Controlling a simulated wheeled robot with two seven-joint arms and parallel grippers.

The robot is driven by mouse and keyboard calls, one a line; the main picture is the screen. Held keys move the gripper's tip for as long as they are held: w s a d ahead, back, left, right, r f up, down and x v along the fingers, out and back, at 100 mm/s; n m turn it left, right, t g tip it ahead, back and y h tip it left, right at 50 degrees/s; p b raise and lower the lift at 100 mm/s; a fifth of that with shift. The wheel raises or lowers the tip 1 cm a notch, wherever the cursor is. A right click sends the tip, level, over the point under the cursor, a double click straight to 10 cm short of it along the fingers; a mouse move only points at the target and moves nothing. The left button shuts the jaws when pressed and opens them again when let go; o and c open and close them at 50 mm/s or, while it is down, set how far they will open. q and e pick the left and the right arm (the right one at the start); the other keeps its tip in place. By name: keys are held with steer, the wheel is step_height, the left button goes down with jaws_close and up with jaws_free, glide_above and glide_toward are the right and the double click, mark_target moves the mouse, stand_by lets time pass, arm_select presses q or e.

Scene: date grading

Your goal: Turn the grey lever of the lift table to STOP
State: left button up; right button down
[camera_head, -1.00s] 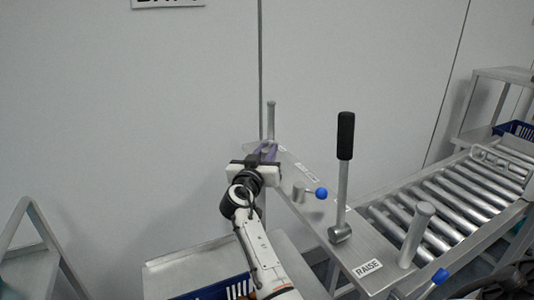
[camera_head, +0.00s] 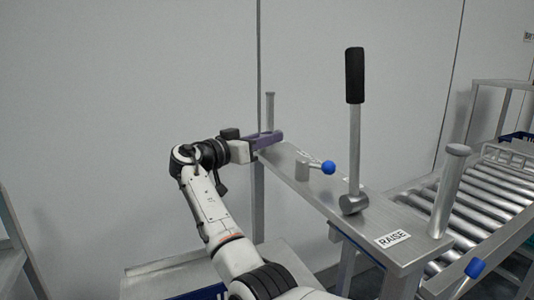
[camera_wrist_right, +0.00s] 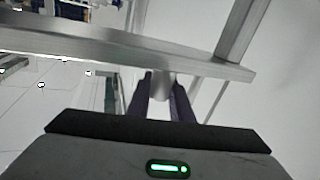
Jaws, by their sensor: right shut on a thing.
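The lift table's lever (camera_head: 354,130) has a grey shaft and black grip. It stands nearly upright from its hub on the metal panel (camera_head: 330,207). A RAISE label (camera_head: 392,238) is near the panel's close end; another label farther along is unreadable. My right gripper (camera_head: 268,140), with purple fingers, is at the panel's far end, apart from the lever. A thin grey post (camera_head: 270,110) rises there. In the right wrist view its fingers (camera_wrist_right: 162,97) close around a grey rounded piece (camera_wrist_right: 161,84), seemingly this post. My left gripper is not in view.
A small grey stub with a blue knob (camera_head: 328,167) stands between gripper and lever. A thick grey post (camera_head: 448,190) stands at the close end, near another blue knob (camera_head: 474,267). A roller conveyor (camera_head: 490,207) lies at right. A plain wall is behind.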

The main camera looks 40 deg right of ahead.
steer(key=shift+s+f+m+g+b, duration=0.15)
steer(key=shift+m+g+b, duration=0.65)
steer(key=shift+g, duration=0.6)
steer(key=c, duration=1.6)
jaws_free()
steer(key=a, duration=0.7)
steer(key=w+a, duration=0.1)
steer(key=a, duration=0.2)
steer(key=shift+a, duration=0.15)
